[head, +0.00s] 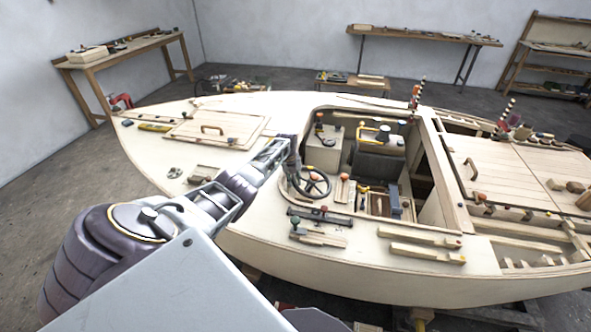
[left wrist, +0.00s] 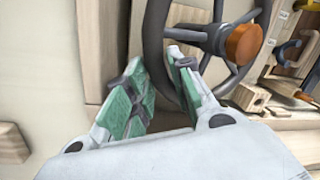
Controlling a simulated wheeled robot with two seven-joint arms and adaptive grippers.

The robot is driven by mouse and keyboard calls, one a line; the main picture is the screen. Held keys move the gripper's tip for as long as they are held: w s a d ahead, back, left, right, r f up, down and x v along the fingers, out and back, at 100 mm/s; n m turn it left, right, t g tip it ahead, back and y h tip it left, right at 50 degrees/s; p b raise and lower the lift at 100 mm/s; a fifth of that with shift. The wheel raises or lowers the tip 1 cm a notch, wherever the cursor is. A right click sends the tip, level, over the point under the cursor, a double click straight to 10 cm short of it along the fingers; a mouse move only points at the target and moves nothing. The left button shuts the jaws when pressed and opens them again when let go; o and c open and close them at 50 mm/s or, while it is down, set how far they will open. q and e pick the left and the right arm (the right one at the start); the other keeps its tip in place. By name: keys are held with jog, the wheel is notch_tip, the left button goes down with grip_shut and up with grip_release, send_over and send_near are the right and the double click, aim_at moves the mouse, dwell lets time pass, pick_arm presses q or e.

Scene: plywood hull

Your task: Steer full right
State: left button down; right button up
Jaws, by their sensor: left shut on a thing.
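The dark steering wheel (head: 327,186) with an orange hub stands in the cockpit of the plywood hull (head: 330,268). In the left wrist view the wheel (left wrist: 154,28) shows its dark rim, spokes and orange hub. My left gripper (head: 291,163) reaches over the side deck to the left part of the rim. In the left wrist view its green-padded fingers (left wrist: 156,72) sit on either side of the rim, shut on it. The exact contact is partly hidden by the fingers. My right gripper is not in view.
A helm seat (head: 380,165) and a small console (head: 322,150) stand behind the wheel. Loose wooden strips (head: 425,254) and a dark rail with knobs (head: 320,216) lie on the near side deck. Workbenches line the walls.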

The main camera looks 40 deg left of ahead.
pick_arm(q)
jog(key=shift+d+f, duration=0.1)
jog(key=c, duration=1.3)
grip_release()
jog(key=shift+o, duration=0.2)
jog(key=shift+r, duration=0.25)
jog(key=shift+s+a+r, duration=0.15)
jog(key=shift+a+r, duration=0.1)
jog(key=shift+r, duration=0.35)
notch_tip(320, 180, up, 6)
jog(key=shift+s, duration=0.45)
jog(key=shift+r, duration=0.1)
